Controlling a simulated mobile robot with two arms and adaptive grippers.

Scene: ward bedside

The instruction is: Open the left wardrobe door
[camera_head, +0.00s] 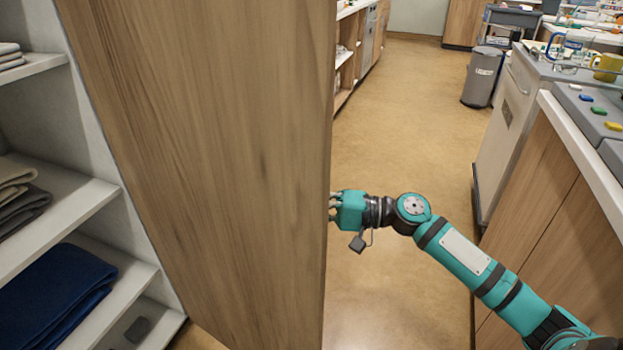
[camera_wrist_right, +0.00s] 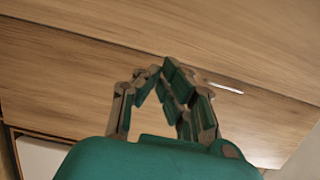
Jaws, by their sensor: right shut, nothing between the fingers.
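A tall wooden wardrobe door (camera_head: 215,170) fills the left middle of the head view, standing out from the wardrobe with shelves visible to its left. Its hinges are out of sight. My right gripper (camera_head: 334,206) is at the door's right edge, with the fingertips partly hidden behind it. In the right wrist view, the fingers (camera_wrist_right: 167,78) are shut and empty, close to wooden panels (camera_wrist_right: 70,75). A thin bright handle-like strip (camera_wrist_right: 225,87) lies just right of the fingertips; I cannot tell whether they touch it. My left gripper is not in view.
White shelves (camera_head: 75,215) hold folded cloths, including a dark blue one (camera_head: 55,295). A wood-sided counter (camera_head: 545,215) stands at the right, near my right arm. A grey bin (camera_head: 482,76) stands farther back. The floor (camera_head: 415,130) between is clear.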

